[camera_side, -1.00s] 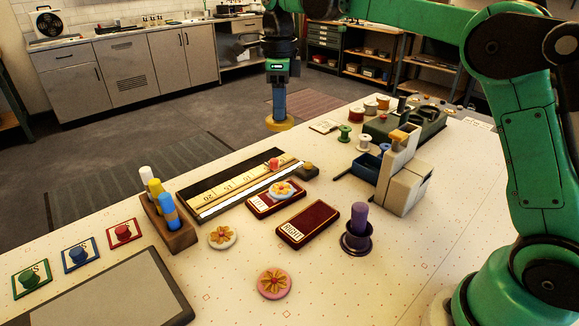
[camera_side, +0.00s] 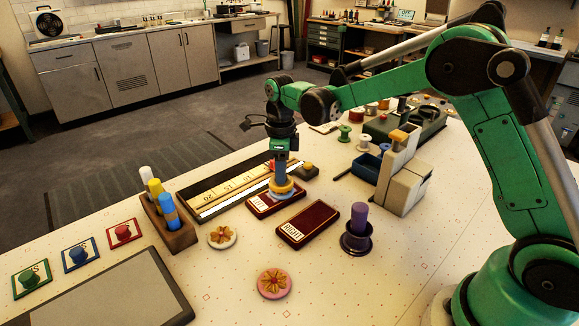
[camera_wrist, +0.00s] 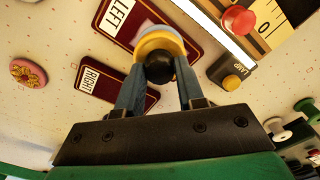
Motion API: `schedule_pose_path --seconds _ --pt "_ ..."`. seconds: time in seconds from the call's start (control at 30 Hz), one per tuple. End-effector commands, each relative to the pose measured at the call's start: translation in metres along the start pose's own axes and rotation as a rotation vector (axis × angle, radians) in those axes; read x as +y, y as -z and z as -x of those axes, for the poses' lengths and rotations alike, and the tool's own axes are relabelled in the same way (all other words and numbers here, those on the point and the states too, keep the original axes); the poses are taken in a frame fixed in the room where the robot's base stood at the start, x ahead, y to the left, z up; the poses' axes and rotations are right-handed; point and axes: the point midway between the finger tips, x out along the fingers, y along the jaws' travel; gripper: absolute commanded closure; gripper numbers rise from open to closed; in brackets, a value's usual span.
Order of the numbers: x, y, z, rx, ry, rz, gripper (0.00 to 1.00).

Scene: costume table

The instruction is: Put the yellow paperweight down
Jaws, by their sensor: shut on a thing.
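The yellow paperweight (camera_side: 283,187) is a yellow disc with a black knob, and the wrist view shows it from above (camera_wrist: 150,43). My gripper (camera_side: 280,178) is shut on its black knob, with a finger on each side in the wrist view (camera_wrist: 160,70). The paperweight is over the dark red pad marked LEFT (camera_side: 259,204), also in the wrist view (camera_wrist: 110,20). A pale flower-topped disc (camera_side: 281,194) is mostly hidden below it. I cannot tell whether the two touch.
The empty dark red RIGHT pad (camera_side: 308,223) lies beside the LEFT pad. A ruler tray (camera_side: 235,190) with a red knob is behind. Flower discs (camera_side: 221,236) (camera_side: 273,283) lie in front, with bare table around.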

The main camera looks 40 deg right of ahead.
Motion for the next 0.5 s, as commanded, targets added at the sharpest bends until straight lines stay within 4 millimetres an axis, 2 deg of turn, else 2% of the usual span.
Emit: schedule_pose_path --seconds 0.2,0.23,0.33,0.5 --pt "-0.0001 -0.0001 -0.0029 0.0 0.0 0.0 1.0" --pt "-0.0001 -0.0001 -0.0035 0.0 0.0 0.0 0.64" --pt "-0.0001 -0.0001 -0.0031 0.0 0.0 0.0 0.36" --pt "-0.0001 -0.0001 -0.0029 0.0 0.0 0.0 0.35"
